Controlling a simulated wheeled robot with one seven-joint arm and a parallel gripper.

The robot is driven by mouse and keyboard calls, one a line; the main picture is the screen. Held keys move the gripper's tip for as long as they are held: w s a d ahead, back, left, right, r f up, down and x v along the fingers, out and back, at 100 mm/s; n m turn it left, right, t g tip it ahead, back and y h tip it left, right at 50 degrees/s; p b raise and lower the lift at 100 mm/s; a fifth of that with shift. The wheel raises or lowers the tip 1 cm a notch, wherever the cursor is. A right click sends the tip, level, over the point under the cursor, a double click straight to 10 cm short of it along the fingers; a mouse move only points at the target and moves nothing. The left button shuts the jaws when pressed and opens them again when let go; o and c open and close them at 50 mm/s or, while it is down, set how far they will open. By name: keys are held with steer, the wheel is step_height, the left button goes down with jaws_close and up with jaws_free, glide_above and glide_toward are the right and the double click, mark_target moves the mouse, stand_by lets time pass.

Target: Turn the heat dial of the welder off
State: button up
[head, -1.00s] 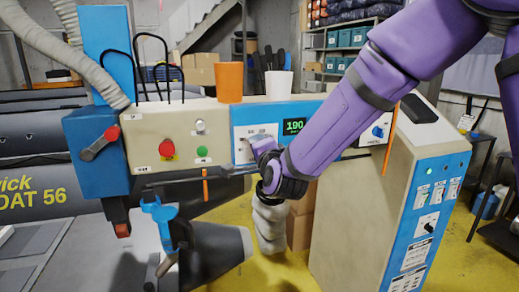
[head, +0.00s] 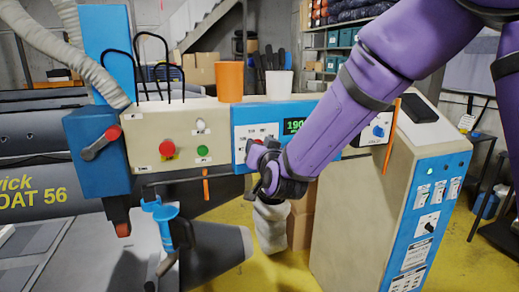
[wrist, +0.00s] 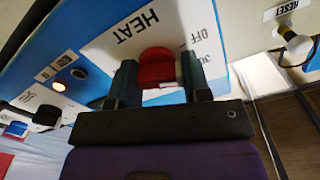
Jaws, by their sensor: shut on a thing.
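The welder (head: 150,125) is a long cream and blue machine. The green display (head: 295,125) on its blue panel appears to read 190, partly covered by my arm. In the wrist view the red heat dial (wrist: 157,66) sits on a white plate marked HEAT, OFF and 30. My gripper (wrist: 158,84) is shut on the dial, one dark finger on each side. In the head view my gripper (head: 256,152) is against the panel and hides most of the dial. The dial's pointer cannot be made out.
An orange cup (head: 230,82) and a white cup (head: 279,84) stand on top of the welder. A red button (head: 167,149) and a green button (head: 202,151) are left of the dial. A control cabinet (head: 375,205) stands at right.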

steer(key=n, duration=0.5)
steer(key=shift+f, duration=0.15)
steer(key=shift+n, duration=0.4)
steer(key=o, duration=0.9)
steer(key=shift+s, duration=0.1)
steer(key=v, duration=1)
steer(key=shift+s+d, duration=0.1)
steer(key=shift+s, duration=0.2)
